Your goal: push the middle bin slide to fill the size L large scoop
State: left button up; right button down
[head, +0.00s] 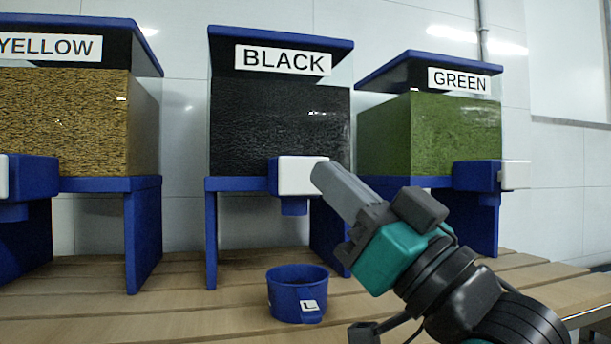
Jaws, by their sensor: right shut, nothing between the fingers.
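The middle bin (280,120), labelled BLACK, holds black material behind clear walls on a blue stand. Its slide (302,171) is a white block at the front of a blue housing with a spout below. The large scoop (297,296) is a blue cup marked L, standing upright on the table below and in front of the spout. My right gripper (322,176) is shut and empty, its fingertips at the right edge of the white slide; I cannot tell whether they touch. The scoop's inside is mostly hidden. My left gripper is not in view.
The YELLOW bin (70,120) stands at left and the GREEN bin (435,130) at right, each with a blue stand and white slide. The slatted wooden table (180,315) is clear around the scoop. A pale wall is behind.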

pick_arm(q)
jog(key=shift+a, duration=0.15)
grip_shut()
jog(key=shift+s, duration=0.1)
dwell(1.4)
